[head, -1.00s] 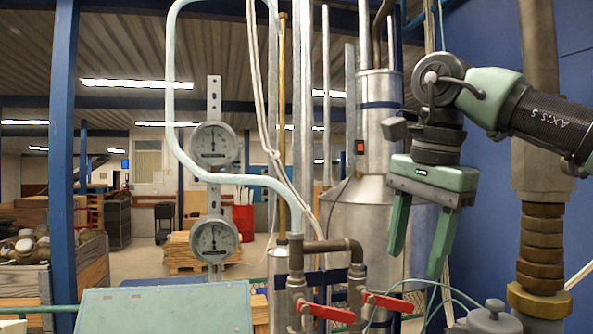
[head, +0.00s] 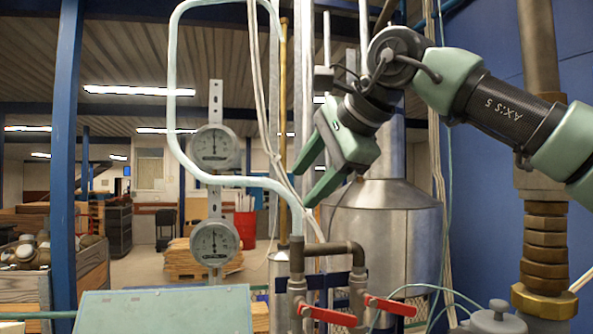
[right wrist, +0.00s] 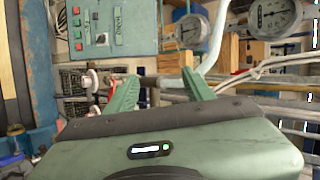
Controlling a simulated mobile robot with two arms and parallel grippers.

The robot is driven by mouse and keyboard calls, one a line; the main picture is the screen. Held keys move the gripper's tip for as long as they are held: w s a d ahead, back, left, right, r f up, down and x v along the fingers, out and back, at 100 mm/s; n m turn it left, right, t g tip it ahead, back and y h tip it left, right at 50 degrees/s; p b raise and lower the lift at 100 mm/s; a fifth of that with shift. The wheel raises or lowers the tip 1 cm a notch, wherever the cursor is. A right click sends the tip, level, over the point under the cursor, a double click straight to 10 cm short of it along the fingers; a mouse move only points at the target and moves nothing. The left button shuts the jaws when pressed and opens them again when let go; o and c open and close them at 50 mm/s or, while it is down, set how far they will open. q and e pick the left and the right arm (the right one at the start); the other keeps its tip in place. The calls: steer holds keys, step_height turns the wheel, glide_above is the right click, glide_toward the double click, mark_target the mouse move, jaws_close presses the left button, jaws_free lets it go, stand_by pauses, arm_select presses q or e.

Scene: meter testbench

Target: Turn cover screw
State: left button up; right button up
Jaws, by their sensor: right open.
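My right gripper (head: 304,186) is green and open, with its two fingers apart and nothing between them. In the head view it points left and down, in front of the pipes. The fingers also show in the right wrist view (right wrist: 158,84). An upper round gauge (head: 214,147) and a lower round gauge (head: 214,243) hang on a grey perforated strip, left of the gripper and apart from it. Both gauges show partly in the right wrist view, the larger one (right wrist: 275,14) at the upper right. I cannot make out a cover screw in either view. My left gripper is not in view.
A pale green box (head: 165,311) stands at the lower left; buttons show on it in the right wrist view (right wrist: 117,40). A light green bent pipe (head: 262,182) runs between gauges and gripper. Red valve handles (head: 328,316) and a metal tank (head: 380,240) lie below and right.

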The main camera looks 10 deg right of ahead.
steer(key=shift+w+a+r+t+y, duration=0.15)
steer(key=shift+w+a+r+y, duration=0.05)
steer(key=shift+a+r, duration=0.25)
steer(key=shift+w+a+r+t+y, duration=0.15)
steer(key=shift+a+r+y, duration=0.05)
steer(key=shift+a+r, duration=0.25)
steer(key=m+g+h+p, duration=0.2)
steer(key=m+g+h, duration=0.4)
steer(key=g, duration=0.4)
glide_above(460, 332)
steer(key=shift+m+y, duration=0.4)
steer(key=shift+m, duration=0.1)
step_height(460, 332, down, 13)
steer(key=shift+s+r, duration=0.1)
steer(key=shift+s+d+f, duration=0.15)
steer(key=shift+s+f, duration=0.05)
steer(key=shift+f, duration=0.1)
steer(key=shift+w+f, duration=0.1)
steer(key=shift+f, duration=0.25)
step_height(460, 332, down, 6)
steer(key=shift+w+f, duration=0.1)
steer(key=shift+f, duration=0.2)
steer(key=shift+a, duration=0.2)
